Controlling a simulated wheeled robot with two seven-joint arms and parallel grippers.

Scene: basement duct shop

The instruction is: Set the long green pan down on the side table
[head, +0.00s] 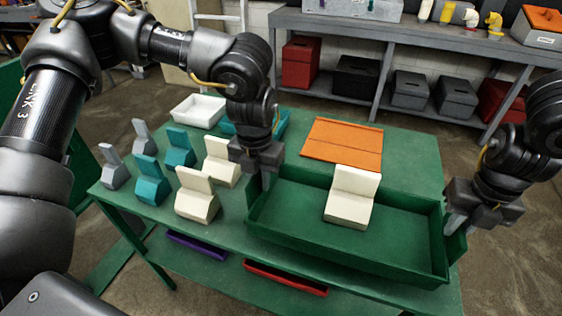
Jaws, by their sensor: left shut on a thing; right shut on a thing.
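The long green pan (345,249) is a shallow open tray at the front right of the green table (415,160). One cream L-shaped block (352,200) stands inside it. My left gripper (264,182) is shut on the pan's left end wall. My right gripper (456,222) is shut on its right end. The pan overlaps the table top in the picture; I cannot tell whether its underside touches it. Another green surface (82,178) shows at the left, partly hidden by my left arm; I cannot tell whether it is the side table.
Several grey, teal and cream blocks (197,196) stand on the table's left part. Behind are a white tray (198,110), a teal tray (283,121) and an orange panel (342,143). Purple (197,246) and red (285,278) trays lie below. A grey shelf (420,38) stands at the back.

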